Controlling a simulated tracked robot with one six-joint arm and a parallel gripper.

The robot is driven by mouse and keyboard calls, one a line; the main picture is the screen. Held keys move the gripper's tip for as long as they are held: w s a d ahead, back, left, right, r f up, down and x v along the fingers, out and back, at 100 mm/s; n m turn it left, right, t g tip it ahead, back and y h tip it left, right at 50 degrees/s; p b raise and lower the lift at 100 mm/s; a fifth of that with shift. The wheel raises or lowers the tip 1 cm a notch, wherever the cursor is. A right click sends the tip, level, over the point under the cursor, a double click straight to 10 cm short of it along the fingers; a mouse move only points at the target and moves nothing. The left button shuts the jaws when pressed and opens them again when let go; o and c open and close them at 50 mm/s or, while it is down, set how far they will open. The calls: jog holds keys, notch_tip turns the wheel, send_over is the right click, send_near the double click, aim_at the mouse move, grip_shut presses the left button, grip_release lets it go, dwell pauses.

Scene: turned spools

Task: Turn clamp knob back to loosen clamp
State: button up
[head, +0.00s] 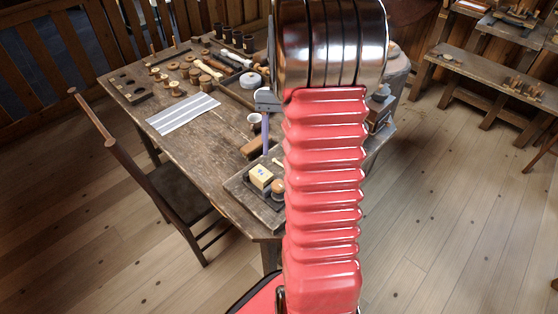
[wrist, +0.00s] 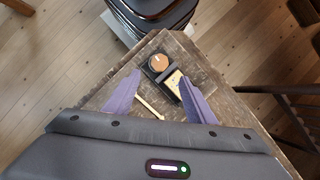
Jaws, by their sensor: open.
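A round brown knob (wrist: 159,62) with a pale mark on top sits at one end of a dark clamp base (wrist: 152,74), beside a cream block (wrist: 174,84) with dark markings. In the head view the knob (head: 278,187) and the block (head: 260,177) are on the table's near corner. My gripper (wrist: 160,75) is open above them, its two purple fingers apart on either side, with the knob just beyond the fingertips in the picture. I cannot tell its height. In the head view my arm hides most of the gripper; one purple finger (head: 265,133) shows.
A pale wooden stick (wrist: 149,106) lies near the block. The wooden table (head: 190,128) holds several spools, dark cups (head: 237,38) and a striped cloth (head: 183,114) farther back. A chair (head: 178,190) stands at its left side. Open plank floor lies right of my arm.

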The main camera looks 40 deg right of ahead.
jog(key=shift+v, duration=1.5)
jog(key=s+a+r+n+t+h, duration=0.1)
jog(key=s+a+r+n+t, duration=0.1)
jog(key=a, duration=0.7)
jog(key=s+a+r+n+t+h, duration=0.1)
jog(key=s+a+r+n+t, duration=0.2)
jog(key=a, duration=0.6)
jog(key=s+a+r+n+t+h, duration=0.1)
jog(key=s+a+r+n+t, duration=0.2)
jog(key=a, duration=0.6)
jog(key=shift+s+a+r+n, duration=0.2)
jog(key=shift+s+a+n, duration=0.2)
jog(key=shift+n, duration=0.5)
jog(key=shift+c, duration=0.4)
